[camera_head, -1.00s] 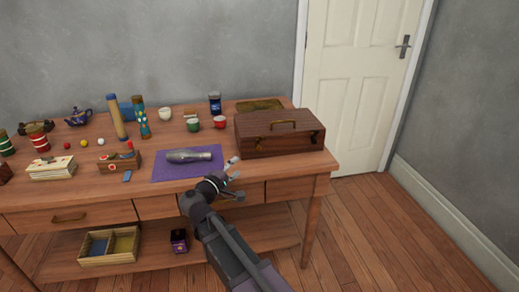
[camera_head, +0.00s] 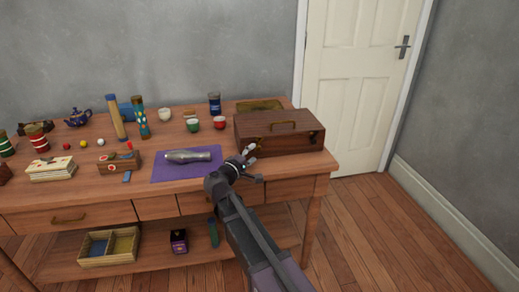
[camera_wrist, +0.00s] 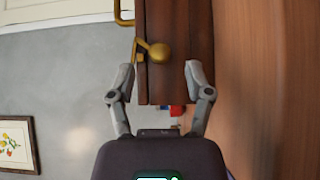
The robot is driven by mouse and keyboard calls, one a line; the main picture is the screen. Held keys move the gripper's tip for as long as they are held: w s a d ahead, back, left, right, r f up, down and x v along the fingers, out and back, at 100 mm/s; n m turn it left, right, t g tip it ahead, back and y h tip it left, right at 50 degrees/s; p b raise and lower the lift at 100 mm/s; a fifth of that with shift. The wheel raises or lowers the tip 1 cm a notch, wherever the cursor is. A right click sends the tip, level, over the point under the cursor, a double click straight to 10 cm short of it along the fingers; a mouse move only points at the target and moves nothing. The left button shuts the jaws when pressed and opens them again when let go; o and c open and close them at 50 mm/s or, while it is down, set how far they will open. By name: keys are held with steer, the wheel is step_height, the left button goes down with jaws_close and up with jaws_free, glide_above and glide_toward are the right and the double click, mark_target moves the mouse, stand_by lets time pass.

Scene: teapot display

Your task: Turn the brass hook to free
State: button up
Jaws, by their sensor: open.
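The dark wooden case (camera_head: 290,143) stands shut at the right end of the table, with a brass handle (camera_head: 284,126) on top. In the wrist view the brass hook (camera_wrist: 158,51), with a round knob, sits on the case (camera_wrist: 190,28) near its left end. My gripper (camera_head: 254,162) is at the front left of the case. In the wrist view its two fingers (camera_wrist: 159,74) are spread and empty, with the hook just beyond and between their tips. In the head view my gripper hides the area of this hook.
A purple mat (camera_head: 165,174) with a grey metallic object (camera_head: 188,156) lies left of my gripper. Green (camera_head: 193,125) and red (camera_head: 220,123) cups stand behind, left of the case. The floor right of the table is clear.

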mark_target(257, 149)
steer(key=shift+x, duration=2.1)
jaws_close()
